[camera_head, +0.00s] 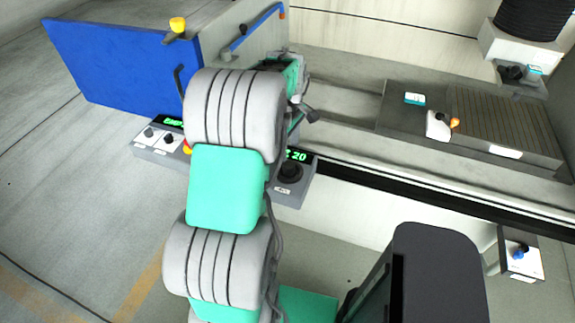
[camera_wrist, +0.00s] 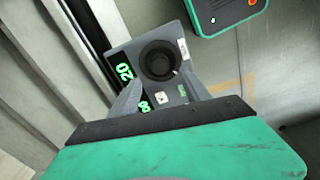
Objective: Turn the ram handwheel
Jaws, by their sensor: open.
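A black round knob (camera_wrist: 158,60), which looks like the handwheel, sits on a grey control panel (camera_wrist: 125,52) beside a green display reading 20. In the head view the knob (camera_head: 289,172) is at the panel's right end, just right of my arm. My gripper (camera_wrist: 162,76) is open and empty. In the wrist view its two grey fingers point at the panel, one toward each side of the knob. I see no clear contact, and the exact gap cannot be told. In the head view my arm hides the middle of the panel, and the fingertips cannot be made out.
A blue panel (camera_head: 115,62) stands at upper left, with a yellow knob (camera_head: 177,25) nearby. A slotted grey plate (camera_head: 505,125) lies on the bed at right. A box with a blue knob (camera_head: 520,252) is at lower right.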

